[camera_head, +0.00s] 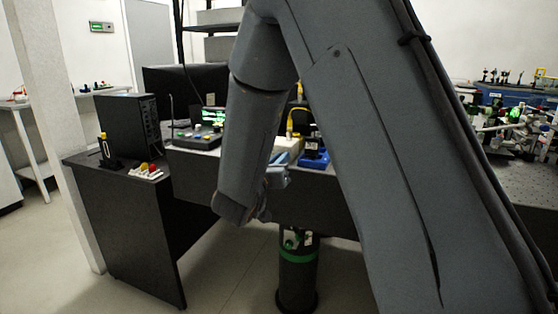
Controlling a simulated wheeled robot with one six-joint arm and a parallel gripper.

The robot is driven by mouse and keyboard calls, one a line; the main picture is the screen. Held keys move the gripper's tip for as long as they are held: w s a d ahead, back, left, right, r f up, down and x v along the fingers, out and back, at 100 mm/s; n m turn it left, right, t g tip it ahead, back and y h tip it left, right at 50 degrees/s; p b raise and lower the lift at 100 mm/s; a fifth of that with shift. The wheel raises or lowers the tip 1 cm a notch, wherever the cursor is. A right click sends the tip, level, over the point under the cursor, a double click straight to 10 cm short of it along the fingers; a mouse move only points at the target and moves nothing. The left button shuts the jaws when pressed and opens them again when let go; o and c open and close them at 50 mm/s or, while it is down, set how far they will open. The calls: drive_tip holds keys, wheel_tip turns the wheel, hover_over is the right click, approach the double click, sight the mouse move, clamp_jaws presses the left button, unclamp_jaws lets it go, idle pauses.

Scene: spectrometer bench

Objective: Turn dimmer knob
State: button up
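I cannot pick out the dimmer knob for certain. A dark control box (194,140) with several small coloured knobs or buttons stands on the black desk, left of my arm. A small white block with red and yellow buttons (146,171) sits near the desk's front edge. My large grey arm fills the middle and right of the view. The end of my arm, with my gripper (279,176), points away past the lower link at the desk's front edge. Its fingers are mostly hidden, and whether they are open or shut does not show. I see no contact with a knob.
A black computer case (130,130) and a dark monitor (186,88) stand on the black desk (97,163). A blue device (314,158) lies behind my arm. A dark cylinder with a green band (298,268) stands below. An optics table (535,182) is at right. Floor at left is clear.

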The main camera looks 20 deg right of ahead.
drive_tip(key=shift+a, duration=0.1)
clamp_jaws()
drive_tip(key=m+b, duration=0.3)
drive_tip(key=m, duration=0.8)
drive_tip(key=shift+w, duration=0.1)
drive_tip(key=shift+b, duration=0.3)
drive_tip(key=o, duration=0.7)
unclamp_jaws()
drive_tip(key=shift+a, duration=0.1)
